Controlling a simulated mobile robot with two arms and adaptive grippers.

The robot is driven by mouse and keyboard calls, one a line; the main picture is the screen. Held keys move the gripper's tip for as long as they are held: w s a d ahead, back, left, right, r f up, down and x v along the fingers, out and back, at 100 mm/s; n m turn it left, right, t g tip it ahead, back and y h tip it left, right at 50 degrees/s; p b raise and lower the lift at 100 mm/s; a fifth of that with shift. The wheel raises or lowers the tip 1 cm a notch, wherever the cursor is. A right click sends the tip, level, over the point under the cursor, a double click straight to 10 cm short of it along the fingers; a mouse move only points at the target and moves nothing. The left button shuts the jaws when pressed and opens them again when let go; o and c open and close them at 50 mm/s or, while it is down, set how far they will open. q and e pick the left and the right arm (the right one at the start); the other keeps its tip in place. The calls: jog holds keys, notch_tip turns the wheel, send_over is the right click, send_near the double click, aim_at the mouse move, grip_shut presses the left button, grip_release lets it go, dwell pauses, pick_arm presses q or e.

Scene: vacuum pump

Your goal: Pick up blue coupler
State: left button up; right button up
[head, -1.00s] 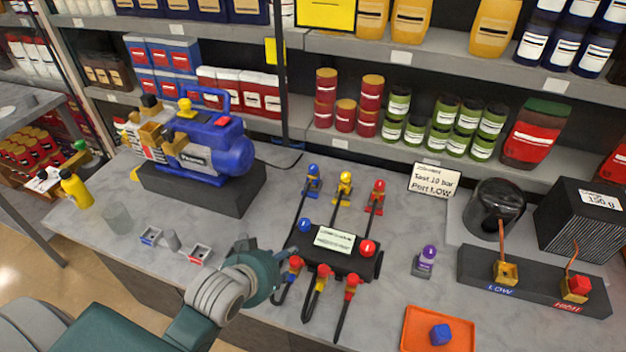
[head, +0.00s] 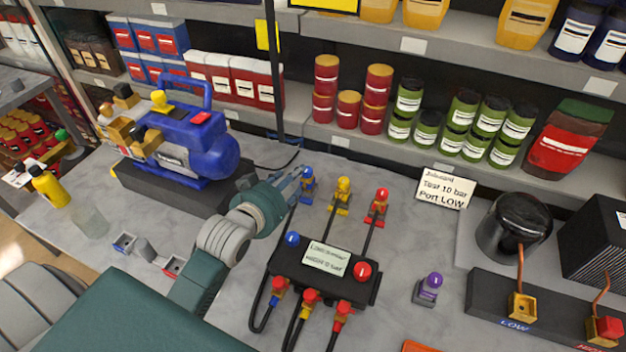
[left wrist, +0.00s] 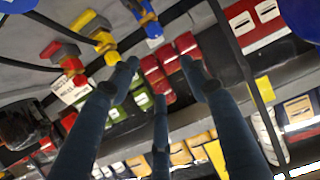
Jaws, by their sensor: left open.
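The blue coupler (head: 308,183) stands upright at the back of the manifold, leftmost in a row with a yellow coupler (head: 343,192) and a red coupler (head: 377,204). My left gripper (head: 292,182) is open, just left of the blue coupler in the head view, its fingers partly overlapping it in the picture. In the left wrist view, the blue coupler (left wrist: 147,20) shows above the spread fingertips (left wrist: 159,72), and nothing is between them. Contact cannot be told. The yellow coupler (left wrist: 97,32) and red coupler (left wrist: 64,58) show to its left. My right gripper is not in view.
The black manifold (head: 283,262) has several hoses, with more couplers in front. A blue pump (head: 190,150) on a dark block stands left of my gripper. A purple-topped part (head: 428,288) and a sign (head: 446,189) are to the right. Stocked shelves are behind.

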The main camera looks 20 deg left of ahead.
pick_arm(q)
jog(key=b, duration=0.5)
send_near(310, 178)
jog(key=v, duration=0.3)
jog(key=f, duration=0.1)
jog(key=x, duration=0.5)
jog(key=p+x, duration=0.1)
jog(key=x, duration=0.4)
jog(key=shift+w+a, duration=0.25)
jog(key=shift+w, duration=0.15)
jog(key=shift+w+f, duration=0.25)
jog(key=shift+w, duration=0.15)
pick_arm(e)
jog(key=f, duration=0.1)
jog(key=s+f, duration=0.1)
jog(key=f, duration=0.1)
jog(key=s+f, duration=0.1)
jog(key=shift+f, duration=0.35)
pick_arm(q)
jog(key=shift+r, duration=0.1)
jog(key=c, duration=1)
